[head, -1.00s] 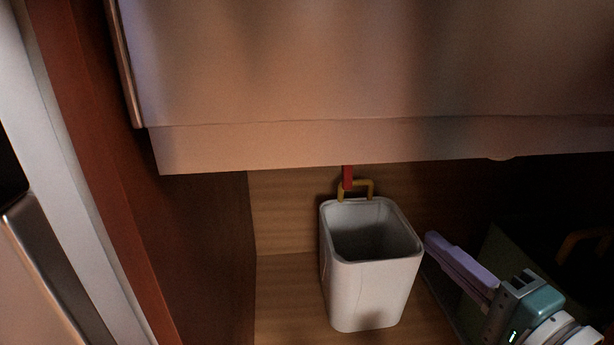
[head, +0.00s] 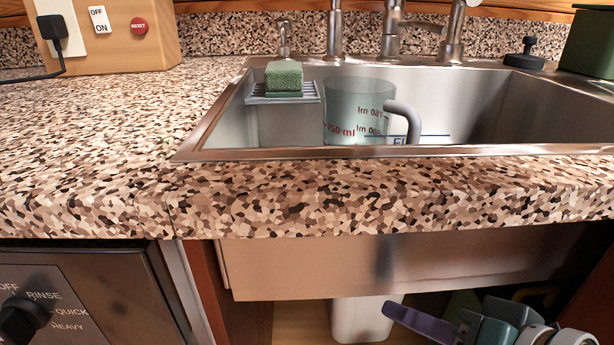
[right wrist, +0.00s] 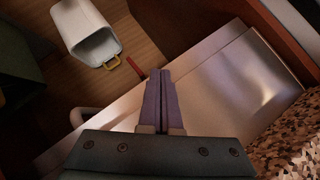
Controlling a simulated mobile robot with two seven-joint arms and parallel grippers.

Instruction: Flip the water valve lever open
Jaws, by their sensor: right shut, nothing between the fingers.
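A short red lever (right wrist: 136,68) shows in the right wrist view, just beside a yellow bent pipe (right wrist: 111,63). I take it for the water valve lever. In the head view it is hidden behind the sink front. My right gripper (head: 390,309) is under the counter at the lower right of the head view. In the right wrist view its purple fingers (right wrist: 157,74) are together and empty, with their tips close to the red lever in the picture. I cannot tell whether they touch. My left gripper is not in view.
A white bin (head: 362,319) stands under the sink, near the right gripper. The sink front panel (head: 300,272) hangs above it. The sink rim (head: 400,151) and a measuring cup (head: 350,105) are above the counter (head: 120,150). A control panel (head: 70,300) is at lower left.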

